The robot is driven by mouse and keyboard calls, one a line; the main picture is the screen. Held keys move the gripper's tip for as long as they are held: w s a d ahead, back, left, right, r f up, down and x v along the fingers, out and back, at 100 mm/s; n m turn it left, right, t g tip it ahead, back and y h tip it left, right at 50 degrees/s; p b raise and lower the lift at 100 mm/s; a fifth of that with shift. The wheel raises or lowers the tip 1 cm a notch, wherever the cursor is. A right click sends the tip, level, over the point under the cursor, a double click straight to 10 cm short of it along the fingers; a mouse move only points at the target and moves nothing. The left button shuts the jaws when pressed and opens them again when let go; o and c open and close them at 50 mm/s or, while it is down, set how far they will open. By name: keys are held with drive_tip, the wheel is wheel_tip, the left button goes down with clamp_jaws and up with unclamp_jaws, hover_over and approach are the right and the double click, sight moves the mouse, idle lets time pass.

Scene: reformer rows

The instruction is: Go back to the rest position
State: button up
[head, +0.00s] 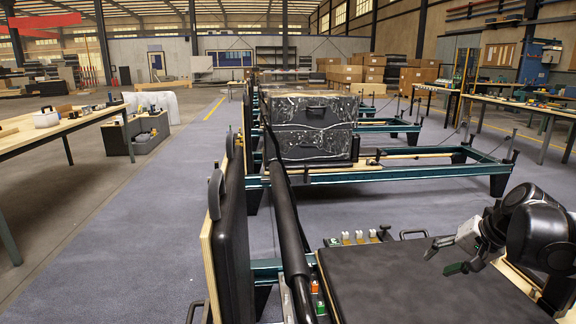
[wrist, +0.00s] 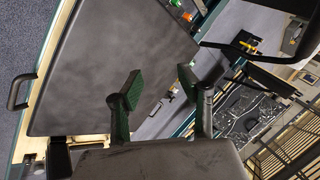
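My gripper (head: 442,259) is at the right of the head view, above the black padded carriage (head: 420,290) of the nearest reformer. In the wrist view my gripper (wrist: 158,85) shows its two dark fingers with green pads spread apart. Nothing is between them. The black pad (wrist: 115,60) lies beyond the fingers in that view. The arm is bent at the right edge of the head view, and the rest of it is out of the picture.
An upright black padded board (head: 233,220) stands left of the carriage. Springs with coloured parts (head: 360,237) sit at the carriage's far end. More reformers with a wrapped black case (head: 310,128) stand behind.

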drive_tip(key=s+a+r+n+t+h, duration=0.1)
drive_tip(key=s+a+n+h, duration=0.4)
drive_tip(key=s+a, duration=1.3)
wheel_tip(320, 180, up, 19)
drive_tip(key=n+y+p, duration=0.1)
drive_tip(key=n+p, duration=0.1)
drive_tip(key=p, duration=1.6)
drive_tip(key=shift+s+d+f+t+y, duration=0.2)
drive_tip(key=shift+s+d+t+y, duration=0.1)
drive_tip(key=shift+s, duration=0.15)
